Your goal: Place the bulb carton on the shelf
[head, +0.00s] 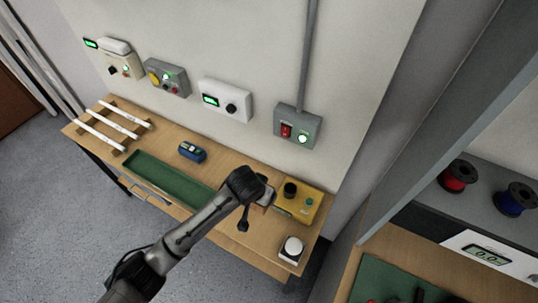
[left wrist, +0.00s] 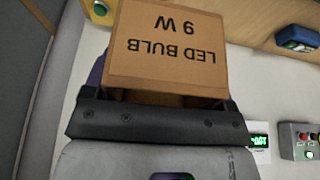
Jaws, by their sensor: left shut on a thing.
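The bulb carton (left wrist: 165,50) is a brown cardboard box printed "LED BULB 9 W", upside down in the left wrist view. My left gripper (left wrist: 155,100) is shut on it; the carton sticks out beyond the dark jaw. In the head view my left gripper (head: 258,194) is over the right part of the wooden bench, beside a yellow box, and I cannot make out the carton there. A grey shelf (head: 487,207) at the right holds spools; I cannot tell whether it is the task's shelf. My right gripper is not in view.
The bench (head: 225,176) carries a green tray (head: 160,178), a blue device (head: 192,152), a yellow control box (head: 299,204) and a white-topped button (head: 291,249). Several control boxes are on the wall. Red (head: 458,176) and blue (head: 514,199) spools and a meter (head: 488,254) stand right.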

